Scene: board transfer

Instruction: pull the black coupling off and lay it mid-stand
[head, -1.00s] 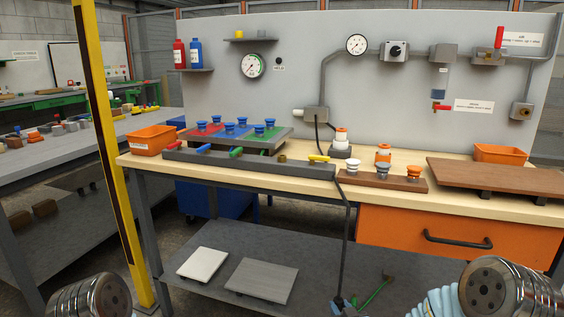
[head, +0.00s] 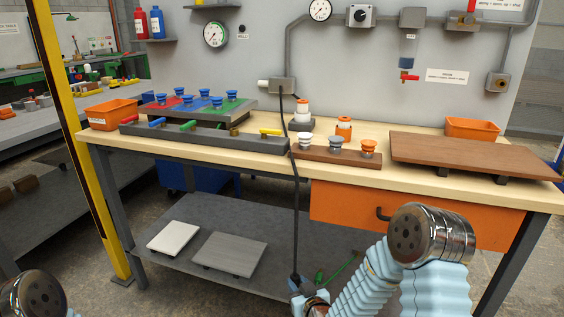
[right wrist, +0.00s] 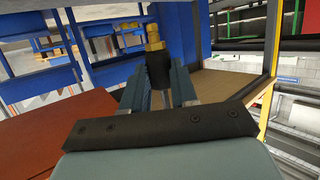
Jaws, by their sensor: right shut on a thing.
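My right gripper (head: 299,285) is low in front of the bench, at the lower end of a black hose (head: 296,215) in the head view. In the right wrist view its two blue-grey fingers (right wrist: 160,86) are shut on the black coupling (right wrist: 159,68), with a brass piece (right wrist: 153,38) at its far end. A grey stand (head: 205,139) with coloured levers and a brass fitting lies along the bench front. A brown stand (head: 325,155) with several knobs is right of it. My left gripper is out of view.
A raised brown board (head: 475,155) and an orange bin (head: 472,129) occupy the right of the bench. The orange drawer (head: 450,222) has a dark handle. Two plates lie on the lower shelf (head: 215,215). A yellow post (head: 75,140) stands at left.

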